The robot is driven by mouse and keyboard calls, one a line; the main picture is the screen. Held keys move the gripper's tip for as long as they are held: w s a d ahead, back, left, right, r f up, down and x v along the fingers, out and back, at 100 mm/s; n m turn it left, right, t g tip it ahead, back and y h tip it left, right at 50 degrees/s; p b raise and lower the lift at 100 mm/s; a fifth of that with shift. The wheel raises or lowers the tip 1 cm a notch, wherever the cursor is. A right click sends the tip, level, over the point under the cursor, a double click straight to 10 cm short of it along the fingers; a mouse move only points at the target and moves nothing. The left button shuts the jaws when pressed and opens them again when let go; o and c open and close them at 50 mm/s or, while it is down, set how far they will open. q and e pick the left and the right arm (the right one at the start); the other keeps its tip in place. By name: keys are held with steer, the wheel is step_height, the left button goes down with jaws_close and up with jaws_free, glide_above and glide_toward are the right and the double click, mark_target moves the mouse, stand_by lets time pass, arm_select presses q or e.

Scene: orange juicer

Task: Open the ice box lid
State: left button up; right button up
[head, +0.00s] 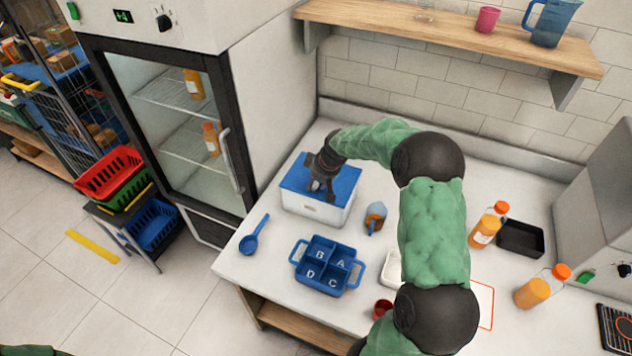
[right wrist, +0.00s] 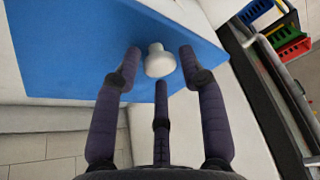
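The ice box (head: 312,207) is a white box with a flat blue lid (head: 345,181), standing on the counter beside the fridge. The lid lies on the box. In the right wrist view the blue lid (right wrist: 90,45) carries a round white knob (right wrist: 159,62). My right gripper (head: 318,188) is over the lid with its fingers spread around the knob. In the right wrist view a gap shows between the knob and the fingertips at its sides, so the gripper (right wrist: 159,72) is open. My left gripper is not in view.
A blue four-part tray (head: 328,265) marked A to D and a blue scoop (head: 254,236) lie in front of the box. A small orange-and-grey container (head: 375,217) stands right of it. Juice bottles (head: 485,231) stand further right. The fridge (head: 165,120) is close on the left.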

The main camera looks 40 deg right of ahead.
jaws_close()
steer(key=shift+d+r, duration=0.1)
steer(key=shift+r, duration=0.05)
